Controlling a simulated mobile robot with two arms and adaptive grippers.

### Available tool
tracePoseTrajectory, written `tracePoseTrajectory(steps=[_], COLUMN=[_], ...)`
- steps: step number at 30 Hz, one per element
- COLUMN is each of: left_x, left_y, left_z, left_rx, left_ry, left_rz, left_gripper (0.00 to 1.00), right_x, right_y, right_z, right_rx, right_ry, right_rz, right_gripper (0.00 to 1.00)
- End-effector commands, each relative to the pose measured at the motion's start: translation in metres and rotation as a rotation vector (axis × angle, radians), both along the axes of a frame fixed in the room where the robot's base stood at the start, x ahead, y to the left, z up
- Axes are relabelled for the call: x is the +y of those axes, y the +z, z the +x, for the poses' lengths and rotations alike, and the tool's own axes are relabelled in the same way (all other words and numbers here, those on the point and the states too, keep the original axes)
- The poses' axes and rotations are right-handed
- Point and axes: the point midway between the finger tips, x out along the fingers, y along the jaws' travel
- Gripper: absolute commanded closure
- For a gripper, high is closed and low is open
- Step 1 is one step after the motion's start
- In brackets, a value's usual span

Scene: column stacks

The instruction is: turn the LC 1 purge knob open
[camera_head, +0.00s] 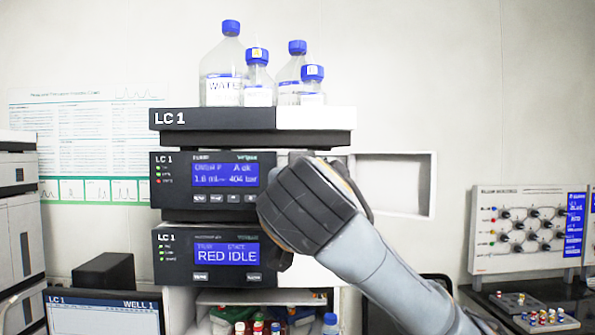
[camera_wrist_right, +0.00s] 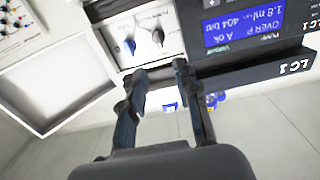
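The LC 1 pump module (camera_head: 211,180) has a blue screen reading about 404 bar. My right gripper (camera_head: 300,205) is in front of its right end and hides the knob area in the head view. In the right wrist view, the module's white panel (camera_wrist_right: 148,22) carries a small dark round knob (camera_wrist_right: 158,37) and a dark blue part (camera_wrist_right: 130,46). I cannot tell for certain which is the purge knob. My right gripper's two fingers (camera_wrist_right: 159,70) are apart, with nothing seen between them, and their tips lie near the panel's edge. My left gripper is not in view.
Several blue-capped bottles (camera_head: 222,70) stand in the tray (camera_head: 215,119) on top. A white recessed frame (camera_head: 432,185) is right of the stack. A monitor (camera_head: 103,312) is at lower left. A knob board (camera_head: 528,230) stands at far right.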

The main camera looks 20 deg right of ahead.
Motion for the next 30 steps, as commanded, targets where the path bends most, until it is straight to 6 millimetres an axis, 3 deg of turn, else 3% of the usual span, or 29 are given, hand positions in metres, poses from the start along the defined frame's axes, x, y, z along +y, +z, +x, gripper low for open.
tracePoseTrajectory(steps=[1, 6, 15, 21, 29, 30], left_x=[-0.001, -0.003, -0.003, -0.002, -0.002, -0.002], left_y=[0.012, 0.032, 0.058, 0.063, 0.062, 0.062], left_z=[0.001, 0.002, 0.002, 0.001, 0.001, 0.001], left_rx=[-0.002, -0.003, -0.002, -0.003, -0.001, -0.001], left_ry=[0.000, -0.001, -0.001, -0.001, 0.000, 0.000], left_rz=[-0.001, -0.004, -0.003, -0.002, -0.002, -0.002], left_gripper=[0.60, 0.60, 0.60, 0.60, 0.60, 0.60], right_x=[-0.005, -0.015, -0.028, -0.031, -0.031, -0.031], right_y=[0.005, 0.006, 0.003, 0.001, 0.000, 0.000], right_z=[0.011, 0.047, 0.096, 0.108, 0.109, 0.109], right_rx=[0.006, 0.006, 0.003, 0.001, 0.001, 0.001], right_ry=[-0.005, -0.005, -0.002, 0.001, 0.001, 0.001], right_rz=[-0.001, -0.001, -0.001, -0.001, -0.001, -0.001], right_gripper=[0.69, 0.69, 0.69, 0.69, 0.69, 0.75])
